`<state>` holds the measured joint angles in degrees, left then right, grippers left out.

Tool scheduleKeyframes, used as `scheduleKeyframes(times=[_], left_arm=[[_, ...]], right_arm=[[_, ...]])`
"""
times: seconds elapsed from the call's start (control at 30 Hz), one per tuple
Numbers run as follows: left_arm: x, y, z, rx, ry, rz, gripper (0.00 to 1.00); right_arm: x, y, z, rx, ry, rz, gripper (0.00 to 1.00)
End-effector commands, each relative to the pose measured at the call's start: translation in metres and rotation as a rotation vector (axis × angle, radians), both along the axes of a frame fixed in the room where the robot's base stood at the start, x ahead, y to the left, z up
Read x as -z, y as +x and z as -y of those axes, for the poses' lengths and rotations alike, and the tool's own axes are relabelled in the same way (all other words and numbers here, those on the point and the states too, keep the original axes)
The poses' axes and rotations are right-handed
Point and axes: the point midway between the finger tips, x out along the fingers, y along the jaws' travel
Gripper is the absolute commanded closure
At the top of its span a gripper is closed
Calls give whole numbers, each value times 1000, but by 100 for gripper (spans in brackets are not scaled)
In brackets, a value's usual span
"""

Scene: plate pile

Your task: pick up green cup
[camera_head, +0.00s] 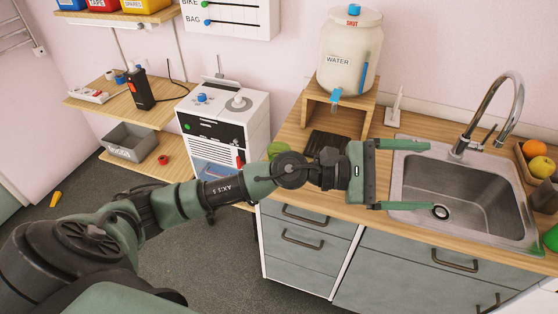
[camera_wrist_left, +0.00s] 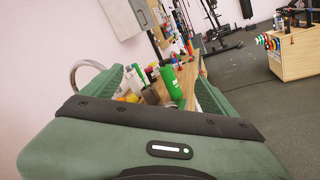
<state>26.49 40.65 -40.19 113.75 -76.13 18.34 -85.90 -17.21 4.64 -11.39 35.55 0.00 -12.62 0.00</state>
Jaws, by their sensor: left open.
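In the head view a green object (camera_head: 551,237), which looks like the same cup, is cut off by the right edge, past the sink. My left gripper (camera_head: 431,176) is open and empty above the left part of the sink, with its fingers pointing right. It is well to the left of the green object. My right gripper is in neither view.
The steel sink (camera_head: 468,234) with a tall faucet (camera_head: 515,95) lies between my gripper and the green object. A grey cup (camera_head: 545,197) and a fruit box (camera_head: 522,160) stand right of the sink. A water jug (camera_head: 347,60) stands on a wooden stand.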

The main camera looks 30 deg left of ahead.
Motion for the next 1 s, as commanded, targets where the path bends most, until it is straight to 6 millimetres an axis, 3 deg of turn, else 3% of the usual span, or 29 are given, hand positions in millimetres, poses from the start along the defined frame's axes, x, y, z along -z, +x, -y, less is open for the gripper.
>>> scheduleKeyframes(times=[0.07,0.13,0.17,0.23,0.3,0.4,0.5,0.63,1.0], left_arm=[[40,10,-19,88,397,226,12],[77,23,-56,178,743,384,12],[91,30,-79,220,889,438,12],[114,47,-141,318,1209,524,12],[124,58,-207,418,1478,554,12],[121,65,-280,533,1737,538,12],[114,65,-326,610,1881,503,12],[112,64,-350,656,1950,475,12],[150,75,-355,663,1947,472,12]], right_arm=[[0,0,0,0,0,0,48],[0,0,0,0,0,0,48],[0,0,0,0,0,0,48],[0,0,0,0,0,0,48],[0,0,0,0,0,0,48],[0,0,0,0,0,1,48],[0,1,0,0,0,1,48],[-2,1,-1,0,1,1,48],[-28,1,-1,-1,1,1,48]])
